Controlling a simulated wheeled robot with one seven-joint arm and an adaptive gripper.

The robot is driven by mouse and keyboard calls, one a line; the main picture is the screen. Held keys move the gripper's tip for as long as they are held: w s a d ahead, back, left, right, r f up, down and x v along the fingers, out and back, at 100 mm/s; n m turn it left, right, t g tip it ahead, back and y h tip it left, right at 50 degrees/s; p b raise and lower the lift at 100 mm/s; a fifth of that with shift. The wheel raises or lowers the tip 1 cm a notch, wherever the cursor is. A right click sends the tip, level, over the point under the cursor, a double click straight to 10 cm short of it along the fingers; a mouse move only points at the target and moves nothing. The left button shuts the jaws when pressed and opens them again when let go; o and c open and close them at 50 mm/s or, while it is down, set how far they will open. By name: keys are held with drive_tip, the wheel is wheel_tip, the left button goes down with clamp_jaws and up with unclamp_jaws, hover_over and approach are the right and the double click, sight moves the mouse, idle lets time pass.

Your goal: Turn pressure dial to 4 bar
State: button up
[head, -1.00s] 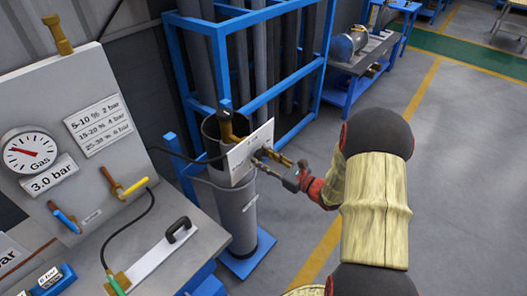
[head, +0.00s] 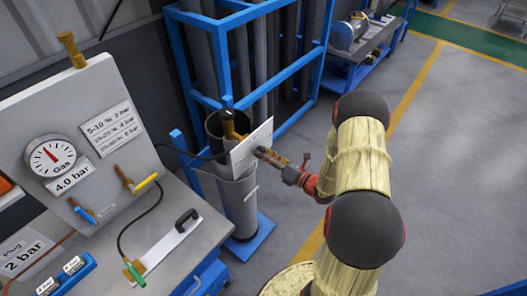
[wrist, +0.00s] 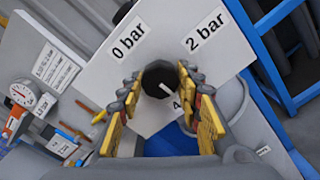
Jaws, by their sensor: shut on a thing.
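The pressure dial (wrist: 160,78) is a dark round knob on a white plate (head: 238,156). The plate shows labels "0 bar" (wrist: 128,40), "2 bar" (wrist: 206,31) and a partly hidden "4" (wrist: 177,104). The knob's white pointer mark aims down and right, toward the "4". My gripper (wrist: 158,82) is shut on the dial, one finger on each side. In the head view my gripper (head: 264,153) reaches the plate's right side and the knob is hidden. The Gas gauge (head: 51,156) has a red needle, and its readout (head: 72,177) says "4.0 bar".
A grey cylinder (head: 240,207) stands below the plate, beside a blue rack (head: 219,50). Open floor lies at right.

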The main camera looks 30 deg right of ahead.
drive_tip(key=shift+m, duration=0.3)
idle(0.4)
drive_tip(key=o, duration=1)
drive_tip(key=shift+o, duration=0.8)
drive_tip(key=v, duration=1.2)
